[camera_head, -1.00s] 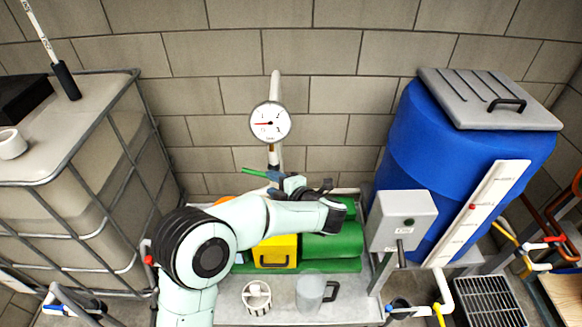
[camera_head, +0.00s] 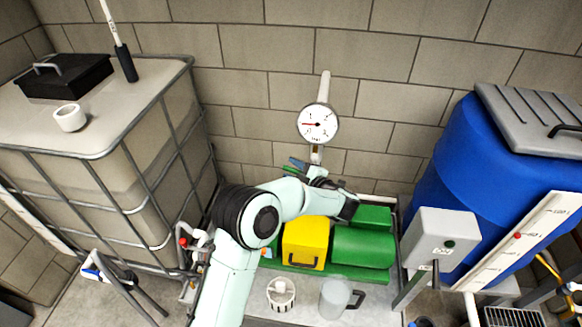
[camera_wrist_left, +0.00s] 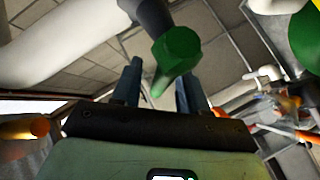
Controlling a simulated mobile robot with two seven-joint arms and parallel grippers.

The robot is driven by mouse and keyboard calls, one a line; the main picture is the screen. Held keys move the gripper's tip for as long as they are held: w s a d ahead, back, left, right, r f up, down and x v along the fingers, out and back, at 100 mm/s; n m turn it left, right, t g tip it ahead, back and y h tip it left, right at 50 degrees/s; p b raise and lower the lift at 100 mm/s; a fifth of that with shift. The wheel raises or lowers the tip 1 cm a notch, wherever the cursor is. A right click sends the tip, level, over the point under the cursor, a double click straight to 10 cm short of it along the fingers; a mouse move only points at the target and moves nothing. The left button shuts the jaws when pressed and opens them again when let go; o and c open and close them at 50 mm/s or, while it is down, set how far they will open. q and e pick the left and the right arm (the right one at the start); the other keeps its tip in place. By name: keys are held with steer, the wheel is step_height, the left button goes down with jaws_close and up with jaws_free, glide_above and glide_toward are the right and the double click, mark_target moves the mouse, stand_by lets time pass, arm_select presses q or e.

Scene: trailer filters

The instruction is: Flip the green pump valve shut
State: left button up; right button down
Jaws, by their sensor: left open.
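The green pump valve handle (camera_head: 289,171) is a small green lever at the upright pipe below the gauge, partly hidden by my left gripper. In the left wrist view the green handle (camera_wrist_left: 177,60) is large, angled down from a dark fitting on a thick white pipe (camera_wrist_left: 60,45). My left gripper (camera_head: 298,163) is at the handle, its bluish fingers beside it. In the wrist view the left gripper (camera_wrist_left: 158,75) is open, with the handle's lower end showing between its two fingers. I cannot tell whether they touch it. My right gripper is not in view.
A round gauge (camera_head: 318,123) sits on the pipe just above. A green and yellow pump (camera_head: 362,246) stands below my arm. A caged tank (camera_head: 150,100) is at left; a blue barrel (camera_head: 455,160) and grey switch box (camera_head: 446,236) are at right. A clear jug (camera_head: 335,299) stands in front.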

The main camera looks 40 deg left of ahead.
arm_select(q)
steer(key=shift+x, duration=0.8)
jaws_close()
steer(key=shift+a+f+n+h, duration=0.1)
steer(key=shift+f+n+h, duration=0.2)
steer(key=shift+f+h, duration=0.1)
steer(key=shift+f+n+h+b, duration=0.35)
steer(key=shift+f+n+h, duration=0.4)
steer(key=shift+h, duration=0.35)
